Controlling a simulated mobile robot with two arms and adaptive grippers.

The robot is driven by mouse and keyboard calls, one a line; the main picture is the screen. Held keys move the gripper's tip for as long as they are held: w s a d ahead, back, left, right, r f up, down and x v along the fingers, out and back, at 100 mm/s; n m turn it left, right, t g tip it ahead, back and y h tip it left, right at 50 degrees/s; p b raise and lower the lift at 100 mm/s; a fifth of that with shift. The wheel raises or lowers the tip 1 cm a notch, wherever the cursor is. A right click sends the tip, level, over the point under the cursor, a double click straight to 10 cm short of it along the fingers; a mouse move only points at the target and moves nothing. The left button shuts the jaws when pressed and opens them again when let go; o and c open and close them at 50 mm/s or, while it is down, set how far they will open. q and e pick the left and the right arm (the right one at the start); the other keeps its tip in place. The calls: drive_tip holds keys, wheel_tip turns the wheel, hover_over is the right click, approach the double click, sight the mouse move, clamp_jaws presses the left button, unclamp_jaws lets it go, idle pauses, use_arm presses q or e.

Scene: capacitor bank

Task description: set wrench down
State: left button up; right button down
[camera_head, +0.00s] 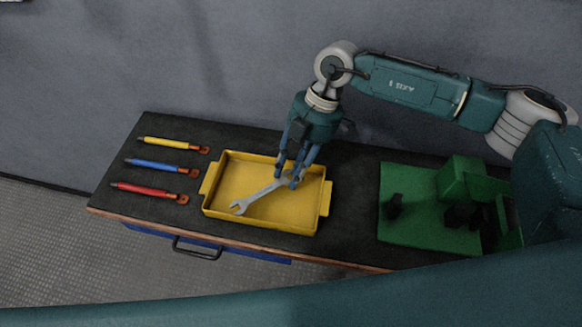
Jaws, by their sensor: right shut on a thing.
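A grey metal wrench (254,198) shows over the inside of a yellow tray (262,226), slanting from lower left to upper right. Its open-jaw end points to the lower left. My right gripper (287,178) reaches down over the right half of the tray and is shut on the wrench near its upper right end. The fingers hide part of that end. I cannot tell whether the wrench touches the tray floor. My left gripper is not in view.
The tray stands on a dark workbench (347,195). A yellow tool (165,143), a blue tool (158,166) and a red tool (145,189) lie to its left. A green fixture (418,215) with dark parts stands to its right. A wall is behind the bench.

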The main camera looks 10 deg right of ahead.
drive_tip(key=c, duration=1.7)
unclamp_jaws()
drive_tip(key=o, duration=0.3)
drive_tip(key=shift+o, duration=0.2)
drive_tip(key=shift+d+r, duration=0.1)
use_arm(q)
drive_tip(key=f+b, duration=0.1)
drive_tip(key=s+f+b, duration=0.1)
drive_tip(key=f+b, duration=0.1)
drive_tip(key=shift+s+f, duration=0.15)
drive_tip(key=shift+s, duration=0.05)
use_arm(e)
drive_tip(key=v, duration=1.2)
drive_tip(key=shift+f, duration=0.2)
